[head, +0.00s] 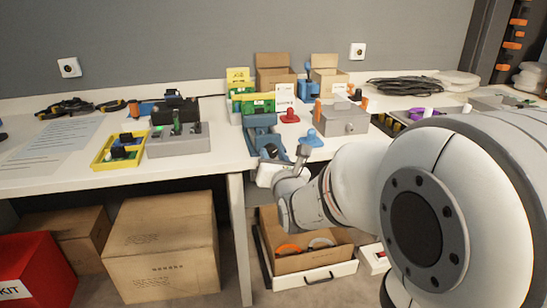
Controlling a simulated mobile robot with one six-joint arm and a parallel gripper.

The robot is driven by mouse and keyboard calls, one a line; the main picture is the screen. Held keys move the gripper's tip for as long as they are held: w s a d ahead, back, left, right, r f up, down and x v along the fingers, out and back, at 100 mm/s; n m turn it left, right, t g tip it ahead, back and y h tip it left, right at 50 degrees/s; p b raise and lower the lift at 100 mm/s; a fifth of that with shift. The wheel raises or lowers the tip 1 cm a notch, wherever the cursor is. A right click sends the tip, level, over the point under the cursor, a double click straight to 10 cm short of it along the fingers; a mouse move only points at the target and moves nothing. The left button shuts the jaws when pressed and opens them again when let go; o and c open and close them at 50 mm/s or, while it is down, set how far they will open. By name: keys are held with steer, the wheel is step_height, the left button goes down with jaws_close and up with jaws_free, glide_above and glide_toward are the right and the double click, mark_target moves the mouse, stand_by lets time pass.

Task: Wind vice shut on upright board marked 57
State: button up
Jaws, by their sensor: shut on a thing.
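A blue vice (259,133) stands near the front edge of the white workbench. A green board (258,103) stands upright behind and above it; no number on it can be read from here. My gripper (270,155) is at the front of the vice, at the bench edge, and is shut on what looks like the vice's dark handle. The fingertips are small and partly hidden by my wrist, so the exact hold is unclear. Whether the jaws touch the board cannot be told.
A grey block (343,118) and a blue-handled tool (312,137) stand right of the vice, with a red knob-like piece (290,116) close by. A yellow tray (119,150) and grey box (178,140) lie left. My arm covers the right side.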

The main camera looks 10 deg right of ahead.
steer(key=shift+f+m+b, duration=0.1)
steer(key=shift+m+b, duration=0.3)
steer(key=shift+b, duration=0.05)
steer(key=m+b, duration=0.2)
steer(key=shift+f+m, duration=0.1)
steer(key=shift+m, duration=0.3)
steer(key=m+b, duration=0.1)
steer(key=m, duration=0.3)
steer(key=shift+m+b, duration=0.3)
steer(key=shift+b, duration=0.05)
steer(key=m, duration=2.5)
steer(key=shift+m, duration=2.5)
